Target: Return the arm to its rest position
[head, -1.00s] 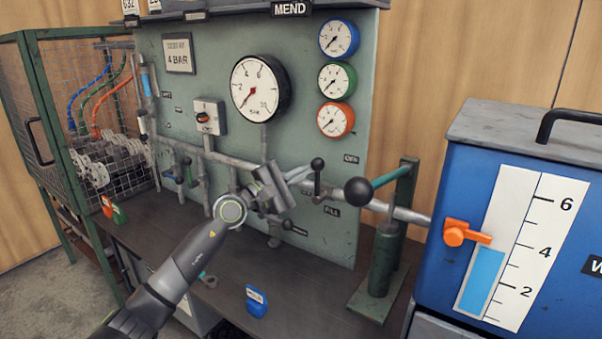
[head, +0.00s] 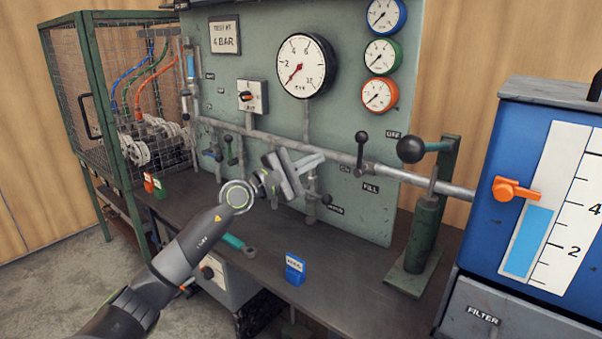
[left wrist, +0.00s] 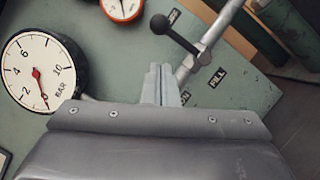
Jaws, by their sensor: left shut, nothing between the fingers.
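My left arm reaches in from the lower left of the head view. Its gripper (head: 312,160) is shut and empty, in front of the green test panel (head: 345,215) and the grey pipe that runs along it. In the left wrist view the shut fingers (left wrist: 160,85) point toward the panel near the black-knobbed lever (left wrist: 176,34). That lever also shows in the head view (head: 361,148), a little right of the fingers. I cannot tell the exact gap between fingers and panel. My right gripper is in neither view.
A large gauge (head: 306,66) is above the gripper. A hand pump (head: 425,230) and a blue tank (head: 540,180) stand at the right. A mesh cage (head: 115,90) is at the left.

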